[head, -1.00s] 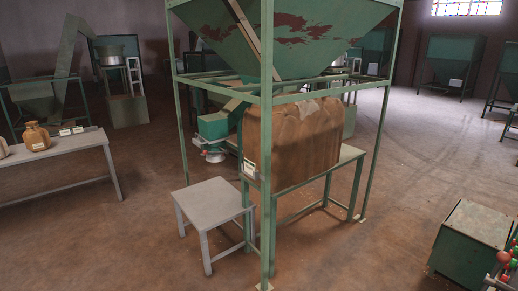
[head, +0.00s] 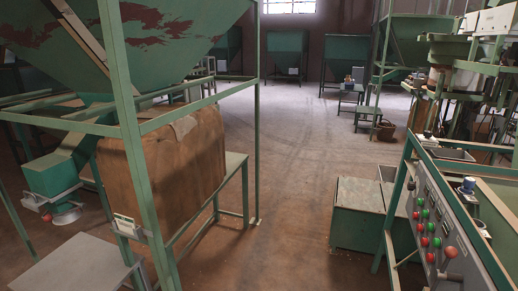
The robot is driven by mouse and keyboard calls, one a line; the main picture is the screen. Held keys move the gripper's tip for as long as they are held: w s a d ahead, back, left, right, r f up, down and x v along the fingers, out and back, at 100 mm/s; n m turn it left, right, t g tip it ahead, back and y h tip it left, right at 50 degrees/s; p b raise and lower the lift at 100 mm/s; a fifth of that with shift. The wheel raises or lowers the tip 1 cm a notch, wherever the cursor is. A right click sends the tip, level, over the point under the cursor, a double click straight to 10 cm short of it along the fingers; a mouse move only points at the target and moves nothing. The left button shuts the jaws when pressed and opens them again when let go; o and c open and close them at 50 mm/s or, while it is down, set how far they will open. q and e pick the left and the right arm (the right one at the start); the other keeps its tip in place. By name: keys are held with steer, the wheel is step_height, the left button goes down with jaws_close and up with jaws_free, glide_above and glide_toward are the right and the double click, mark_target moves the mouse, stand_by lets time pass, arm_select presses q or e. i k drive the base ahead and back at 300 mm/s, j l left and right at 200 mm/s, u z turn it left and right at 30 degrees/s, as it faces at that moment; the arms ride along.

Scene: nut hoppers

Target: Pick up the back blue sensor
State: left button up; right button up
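A small cylinder with a blue top (head: 468,184) stands on the green machine at the right; it looks like a blue sensor. A smaller pale object (head: 481,226) sits nearer on the same machine's edge, and I cannot tell what it is. I cannot tell whether another blue sensor is there, as the machine runs out of the right edge of the picture. Neither of my grippers is in view.
The machine's control panel (head: 430,225) has red and green buttons. A low green cabinet (head: 360,212) stands left of it. A green hopper frame (head: 130,150) with a large brown sack (head: 170,155) fills the left. The floor between is clear.

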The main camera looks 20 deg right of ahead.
mark_target(468, 183)
steer(key=i+l+z, duration=0.15)
steer(key=i+z, duration=0.55)
steer(key=z, duration=0.2)
steer(key=i+z, duration=0.45)
steer(key=k+j, duration=0.05)
steer(key=k, duration=0.05)
